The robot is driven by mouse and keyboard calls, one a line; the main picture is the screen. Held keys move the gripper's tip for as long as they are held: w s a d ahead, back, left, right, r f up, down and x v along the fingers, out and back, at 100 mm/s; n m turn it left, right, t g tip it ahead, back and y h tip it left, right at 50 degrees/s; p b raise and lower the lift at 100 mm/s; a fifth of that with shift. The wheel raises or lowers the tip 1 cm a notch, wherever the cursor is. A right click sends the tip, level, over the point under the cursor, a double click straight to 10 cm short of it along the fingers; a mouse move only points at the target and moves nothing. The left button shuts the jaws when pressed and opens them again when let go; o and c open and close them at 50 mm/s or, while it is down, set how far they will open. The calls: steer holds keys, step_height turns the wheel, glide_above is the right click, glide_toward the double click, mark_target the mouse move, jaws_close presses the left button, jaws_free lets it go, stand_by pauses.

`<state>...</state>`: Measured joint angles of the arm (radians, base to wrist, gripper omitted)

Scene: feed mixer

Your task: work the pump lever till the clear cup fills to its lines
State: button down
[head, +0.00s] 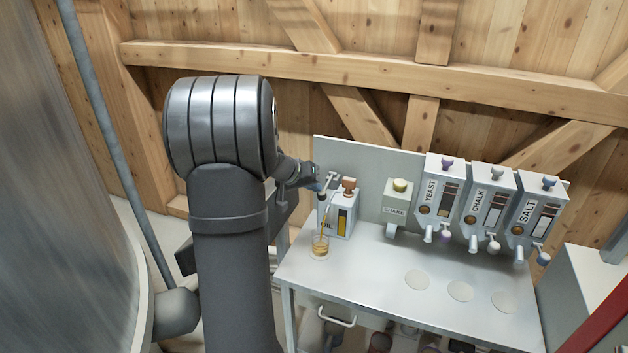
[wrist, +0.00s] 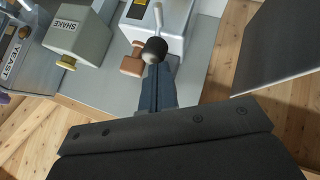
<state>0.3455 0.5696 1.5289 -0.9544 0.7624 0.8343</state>
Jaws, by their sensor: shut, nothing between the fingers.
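The OIL dispenser (head: 340,222) is a grey box with an amber sight window, standing at the left end of the bench. Its pump lever ends in a dark ball knob (wrist: 154,50), seen in the wrist view. My gripper (wrist: 157,72) is shut and empty, its fingertips right at the knob, touching or nearly so. In the head view my gripper (head: 318,187) is at the upper left of the dispenser. The clear cup (head: 320,247) stands on the bench below the spout and holds some amber oil. Its level against the lines is too small to read.
To the right are the SHAKE box (head: 396,212) and the YEAST (head: 437,197), CHALK (head: 486,205) and SALT (head: 533,215) dispensers. Pale round discs mark the bench (head: 375,275), whose front is otherwise clear. A large metal vessel (head: 60,200) stands at left.

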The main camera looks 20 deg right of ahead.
steer(key=shift+s+a+f, duration=0.1)
steer(key=shift+f, duration=1.85)
steer(key=v, duration=1.3)
steer(key=shift+a+f, duration=0.25)
steer(key=shift+a, duration=0.25)
